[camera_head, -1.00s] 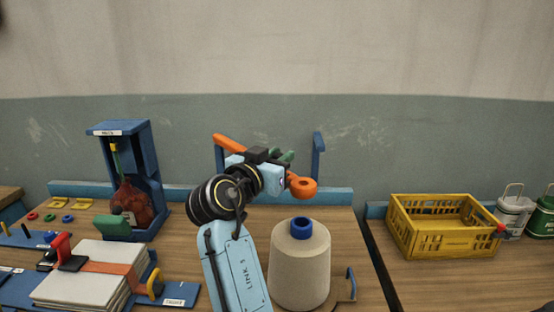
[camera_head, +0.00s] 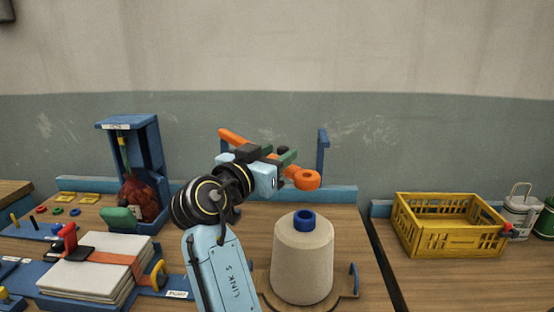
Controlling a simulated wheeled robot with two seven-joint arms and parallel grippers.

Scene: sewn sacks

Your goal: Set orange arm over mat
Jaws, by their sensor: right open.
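The orange arm (camera_head: 306,179) is a bar with a ring at its right end. It runs slanted from upper left down to the right, behind my right gripper, which hides its middle. My right gripper (camera_head: 275,158) is open, in front of the bar; whether its fingers are around the bar or only before it, I cannot tell. A green part (camera_head: 288,157) shows beside the fingers. I cannot make out a mat for certain. My left gripper is not in view.
A cream cone of thread (camera_head: 302,262) with a blue top stands in front of the ring. A yellow crate (camera_head: 450,238) and canisters (camera_head: 520,212) are at the right. A blue stand with a red sack (camera_head: 139,197) and a strapped white stack (camera_head: 90,270) are at the left.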

